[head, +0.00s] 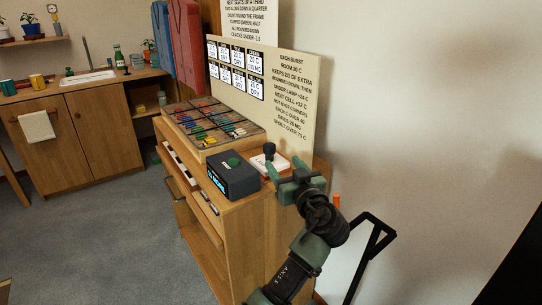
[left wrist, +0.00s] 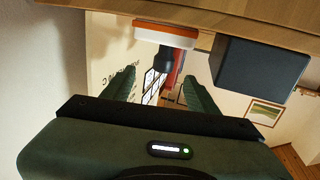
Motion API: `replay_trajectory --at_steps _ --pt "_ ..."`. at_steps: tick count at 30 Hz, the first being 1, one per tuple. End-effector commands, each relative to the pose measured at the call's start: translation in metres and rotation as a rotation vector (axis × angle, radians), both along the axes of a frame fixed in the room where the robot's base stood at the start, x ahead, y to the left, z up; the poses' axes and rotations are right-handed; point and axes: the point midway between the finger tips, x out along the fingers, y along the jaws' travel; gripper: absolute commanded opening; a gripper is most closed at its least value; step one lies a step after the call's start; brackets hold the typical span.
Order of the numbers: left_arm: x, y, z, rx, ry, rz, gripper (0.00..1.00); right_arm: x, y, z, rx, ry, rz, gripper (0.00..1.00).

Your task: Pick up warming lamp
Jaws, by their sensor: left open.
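The warming lamp seems to be the small black upright piece (head: 269,151) on a white and orange base (head: 257,167) at the right end of the wooden cabinet top. In the left wrist view, which looks upside down, the black piece (left wrist: 165,60) hangs below the base (left wrist: 165,34), between and beyond the fingers. My left gripper (head: 285,168) is open at the near side of the lamp and partly hides its base. In the left wrist view the gripper (left wrist: 162,88) has nothing between its fingers. My right gripper is out of view.
A dark box (head: 233,175) with a green button and lit display stands just left of the lamp. Behind it lies a gridded tray (head: 208,124) with coloured pieces. A lettered board (head: 292,100) rises behind. Grey floor (head: 110,230) is open at left.

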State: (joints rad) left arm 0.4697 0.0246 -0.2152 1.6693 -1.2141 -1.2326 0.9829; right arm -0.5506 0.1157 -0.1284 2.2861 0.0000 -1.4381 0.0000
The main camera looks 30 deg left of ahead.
Motion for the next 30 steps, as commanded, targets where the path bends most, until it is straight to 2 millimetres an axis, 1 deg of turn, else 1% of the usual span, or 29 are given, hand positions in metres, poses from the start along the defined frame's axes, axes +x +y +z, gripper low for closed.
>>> replay_trajectory --at_steps 8,11,15,18,21,27,28,29,30 --pt "0.015 0.022 -0.001 0.003 0.000 0.001 0.59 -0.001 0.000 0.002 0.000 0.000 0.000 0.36" --pt "0.020 0.033 -0.004 0.003 0.000 0.003 0.59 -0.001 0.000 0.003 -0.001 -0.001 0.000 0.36" --pt "0.030 0.053 -0.010 0.003 0.001 0.003 0.59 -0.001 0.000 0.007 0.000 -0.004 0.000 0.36" --pt "0.038 0.062 -0.009 0.002 0.001 0.002 0.59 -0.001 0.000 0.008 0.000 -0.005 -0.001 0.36" --pt "0.042 0.066 -0.010 0.001 -0.001 0.000 0.59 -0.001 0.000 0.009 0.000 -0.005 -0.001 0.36" --pt "0.042 0.066 -0.010 0.000 0.000 0.000 0.59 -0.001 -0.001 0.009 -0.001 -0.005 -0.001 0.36" --pt "0.042 0.066 -0.010 0.000 0.000 0.000 0.53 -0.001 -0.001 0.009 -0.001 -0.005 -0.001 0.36" --pt "0.042 0.066 -0.010 0.000 0.000 0.000 0.45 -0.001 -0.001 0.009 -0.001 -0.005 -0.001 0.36" --pt "0.042 0.066 -0.010 0.000 0.000 0.000 0.34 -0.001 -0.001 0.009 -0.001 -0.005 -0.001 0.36"
